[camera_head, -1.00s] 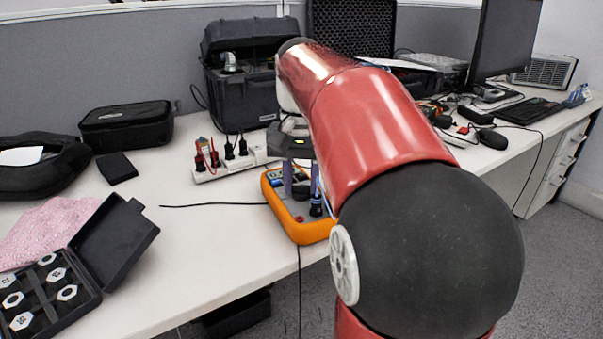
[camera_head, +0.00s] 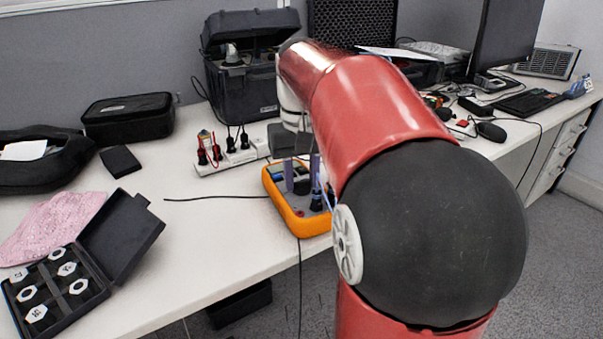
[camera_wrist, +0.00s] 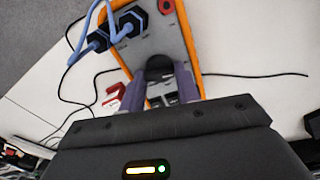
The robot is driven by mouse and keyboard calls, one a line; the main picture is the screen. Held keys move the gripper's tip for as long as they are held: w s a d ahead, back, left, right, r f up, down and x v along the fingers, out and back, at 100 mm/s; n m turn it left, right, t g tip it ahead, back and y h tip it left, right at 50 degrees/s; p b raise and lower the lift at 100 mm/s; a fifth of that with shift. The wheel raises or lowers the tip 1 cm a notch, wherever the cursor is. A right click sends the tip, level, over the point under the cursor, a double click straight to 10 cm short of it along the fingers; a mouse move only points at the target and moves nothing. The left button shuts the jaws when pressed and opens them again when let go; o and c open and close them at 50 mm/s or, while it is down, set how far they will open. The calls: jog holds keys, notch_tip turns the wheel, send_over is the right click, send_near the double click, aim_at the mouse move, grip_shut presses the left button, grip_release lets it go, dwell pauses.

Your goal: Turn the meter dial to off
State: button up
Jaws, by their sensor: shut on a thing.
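The meter (camera_head: 318,227) is a grey-faced instrument with an orange rim, lying on the table near its front edge. In the wrist view its orange rim (camera_wrist: 184,28) runs up to the top edge. The dark round meter dial (camera_wrist: 160,67) shows between the two purple fingers of my gripper (camera_wrist: 160,90). My gripper is shut on the dial. The dial's pointer and markings are hidden or too small to read. In the head view my gripper (camera_head: 302,174) stands over the meter, and my arm hides part of its right side. Blue leads with dark plugs (camera_wrist: 128,25) sit in the meter.
A white power strip (camera_head: 235,160) with several plugs stands behind the meter. A black toolbox (camera_head: 245,85) is farther back. An open black case (camera_head: 125,235) with white pieces lies at left. A black cable (camera_head: 215,198) crosses the otherwise clear tabletop left of the meter.

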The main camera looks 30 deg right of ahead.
aim_at(302, 180)
jog(key=o, duration=1)
notch_tip(302, 180, up, 8)
jog(key=shift+f, duration=0.1)
dwell(0.4)
